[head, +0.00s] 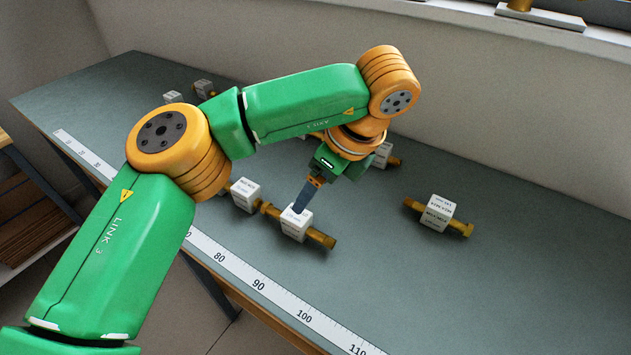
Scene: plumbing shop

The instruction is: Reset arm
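My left arm reaches in from the left, over the workbench. Its gripper (300,208) points down at a brass fitting with a white label block (295,224). One dark finger shows, its tip overlapping the top of the white block; I cannot tell whether it touches. The other finger is hidden, so the grip on the block is unclear. The fitting lies on the bench top, its brass end (320,238) pointing to the lower right. My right gripper is not in view.
More labelled brass fittings lie on the green-grey bench (540,270): one beside the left gripper (245,195), one at right (438,212), one behind the wrist (383,156), others far left (203,88). A ruler strip (258,284) runs along the front edge.

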